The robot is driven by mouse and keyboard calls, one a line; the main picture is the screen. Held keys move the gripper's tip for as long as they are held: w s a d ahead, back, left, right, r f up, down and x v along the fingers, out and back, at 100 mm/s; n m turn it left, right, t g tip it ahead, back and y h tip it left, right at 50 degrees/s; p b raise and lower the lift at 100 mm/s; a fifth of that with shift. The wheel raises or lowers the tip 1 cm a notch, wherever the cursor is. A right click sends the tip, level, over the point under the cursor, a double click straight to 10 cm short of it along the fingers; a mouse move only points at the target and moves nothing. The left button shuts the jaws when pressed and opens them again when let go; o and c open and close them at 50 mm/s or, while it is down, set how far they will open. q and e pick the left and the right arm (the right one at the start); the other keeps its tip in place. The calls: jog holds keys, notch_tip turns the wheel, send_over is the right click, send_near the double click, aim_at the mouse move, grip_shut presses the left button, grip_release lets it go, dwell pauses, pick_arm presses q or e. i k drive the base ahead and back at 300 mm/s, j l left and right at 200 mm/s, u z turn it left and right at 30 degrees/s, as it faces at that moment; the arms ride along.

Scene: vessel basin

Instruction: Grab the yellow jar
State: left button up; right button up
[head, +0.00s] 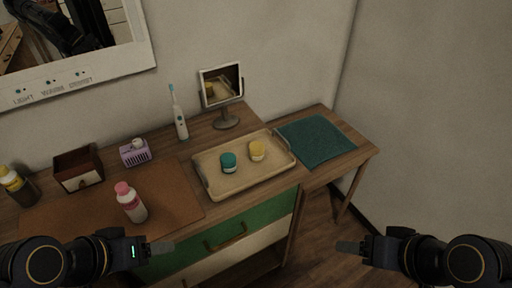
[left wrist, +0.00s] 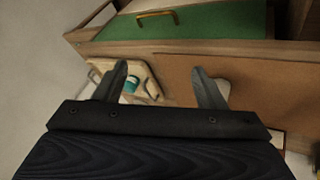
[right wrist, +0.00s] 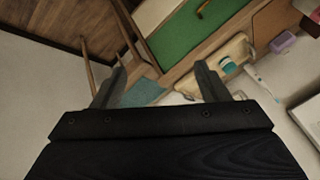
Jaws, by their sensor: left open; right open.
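The yellow jar (head: 257,151) stands upright on the right part of a beige tray (head: 213,189) with handles. A teal jar (head: 228,162) stands to its left on the same tray. My left gripper (head: 160,248) is open and empty in front of the dresser, low in the head view. My right gripper (head: 350,247) is open and empty at the lower right, away from the tray. In the left wrist view the teal jar (left wrist: 133,83) shows between the open fingers. The right wrist view shows the teal jar (right wrist: 228,65) beyond a finger; I cannot make out the yellow jar there.
A pink-capped bottle (head: 131,203) stands on a brown mat (head: 180,190) left of the tray. A teal towel (head: 318,142) lies right of the tray. A wooden box (head: 78,168) and purple basket (head: 135,153) are at left.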

aim_at(257, 148)
jog(key=i+l, duration=0.25)
jog(key=l, duration=0.2)
jog(key=i+l+u, duration=0.15)
jog(key=u, duration=0.25)
jog(key=l+u, duration=0.4)
jog(key=i+l+u, duration=0.1)
jog(key=l+u, duration=0.3)
jog(key=u, duration=0.85)
